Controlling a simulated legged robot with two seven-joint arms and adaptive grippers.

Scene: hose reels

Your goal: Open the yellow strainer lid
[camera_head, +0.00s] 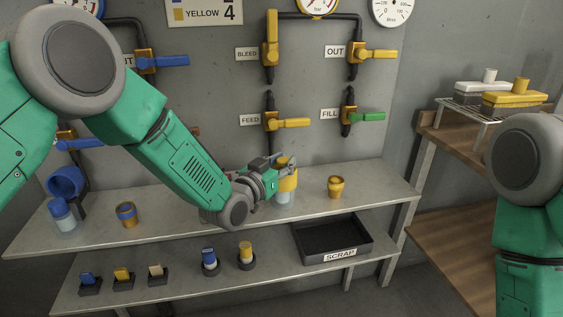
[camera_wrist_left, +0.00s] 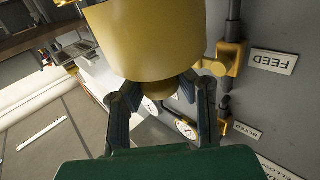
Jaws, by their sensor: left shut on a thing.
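The yellow strainer lid (camera_head: 289,181) sits above a clear strainer bowl (camera_head: 284,198) on the upper shelf, partly hidden by my left gripper. My left gripper (camera_head: 277,163) is at the lid's top. In the left wrist view, the lid is a large yellow cylinder (camera_wrist_left: 150,40) with a small knob (camera_wrist_left: 172,88) between my fingers (camera_wrist_left: 165,100). The gripper is shut on this knob. The lid looks closed over the bowl. My right arm shows at the right edge, but its gripper is out of view.
A yellow cup-like part (camera_head: 335,187) stands right of the strainer. The FEED valve (camera_head: 272,122) is on the wall above. A black SCRAP tray (camera_head: 358,237) is on the lower shelf.

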